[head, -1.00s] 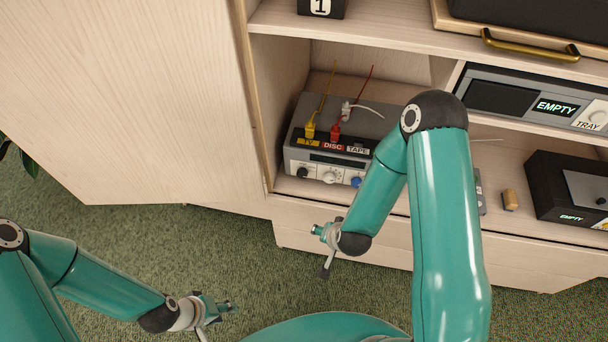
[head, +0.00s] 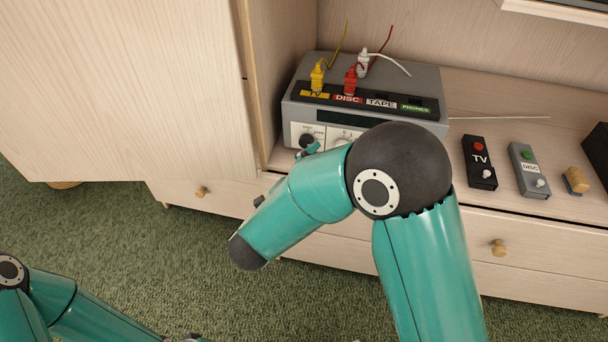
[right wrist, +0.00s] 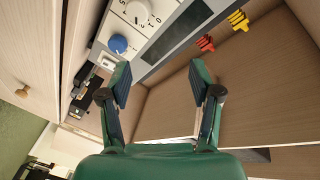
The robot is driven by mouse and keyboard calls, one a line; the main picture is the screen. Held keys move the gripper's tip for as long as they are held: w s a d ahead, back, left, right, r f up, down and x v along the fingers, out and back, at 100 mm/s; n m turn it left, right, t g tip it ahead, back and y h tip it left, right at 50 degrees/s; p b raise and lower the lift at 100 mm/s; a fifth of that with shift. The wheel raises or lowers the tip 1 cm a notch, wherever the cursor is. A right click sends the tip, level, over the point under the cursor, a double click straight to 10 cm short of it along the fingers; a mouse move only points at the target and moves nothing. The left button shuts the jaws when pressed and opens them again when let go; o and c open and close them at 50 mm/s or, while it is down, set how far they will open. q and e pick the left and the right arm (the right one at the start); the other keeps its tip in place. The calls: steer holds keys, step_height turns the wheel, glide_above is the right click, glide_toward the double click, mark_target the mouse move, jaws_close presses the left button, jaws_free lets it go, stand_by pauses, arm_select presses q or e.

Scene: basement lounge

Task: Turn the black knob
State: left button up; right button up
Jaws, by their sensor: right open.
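The black knob (head: 307,141) is on the left of the front panel of a grey amplifier (head: 425,81) in the cabinet. It is outside the right wrist view. That view shows a white knob (right wrist: 137,12) and a blue knob (right wrist: 118,44) on the panel. My right gripper (head: 308,150) is close below the black knob, mostly hidden behind my arm; I cannot tell if it touches. In the right wrist view my right gripper (right wrist: 162,76) is open with nothing between its fingers. My left gripper (head: 190,338) barely shows at the bottom edge.
Yellow (head: 317,77), red (head: 350,81) and white (head: 363,62) plugs stand on the amplifier, with cables. A cabinet door (head: 120,85) is at the left.

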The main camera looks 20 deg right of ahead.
steer(key=s+a+f+t+y+b, duration=0.25)
steer(key=a+f+b, duration=0.35)
steer(key=a+b, duration=0.35)
arm_select(q)
step_height(320, 180, down, 8)
steer(key=p, duration=0.4)
arm_select(e)
steer(key=n, duration=0.1)
glide_toward(305, 145)
steer(key=shift+t, duration=0.25)
steer(key=x, duration=0.9)
steer(key=shift+f, duration=0.15)
steer(key=shift+s, duration=0.1)
steer(key=c, duration=1.1)
steer(key=shift+c, duration=0.2)
